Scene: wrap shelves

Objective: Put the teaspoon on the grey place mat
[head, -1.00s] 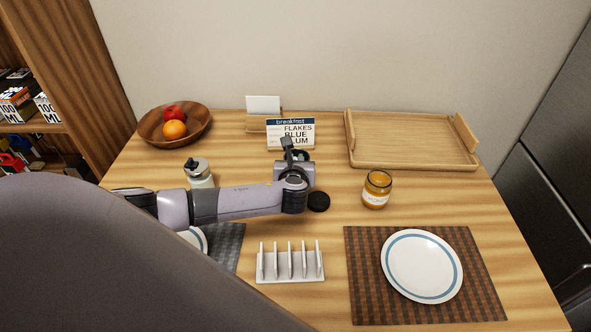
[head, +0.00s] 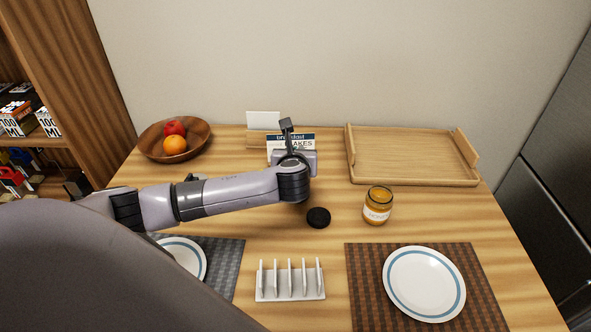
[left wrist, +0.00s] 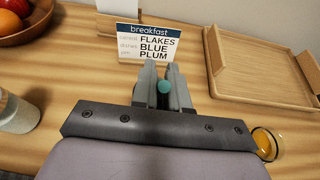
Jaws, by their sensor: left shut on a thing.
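The grey place mat (head: 226,264) lies at the front left of the table, partly hidden by my arm, with a blue-ringed white plate (head: 188,256) on it. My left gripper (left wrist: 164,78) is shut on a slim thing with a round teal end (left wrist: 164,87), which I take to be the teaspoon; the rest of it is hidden. The gripper is over the back middle of the table, in front of the breakfast card (left wrist: 152,42), away from the grey mat. In the head view its fingertips cannot be made out. My right gripper is not in view.
A white rack (head: 290,292) stands between the grey mat and a brown mat (head: 363,285) with a plate (head: 424,284). A black disc (head: 318,218), orange jar (head: 377,207), wooden tray (head: 412,160) and fruit bowl (head: 153,148) stand behind. A metal-topped jar (left wrist: 18,113) is mostly hidden by my arm.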

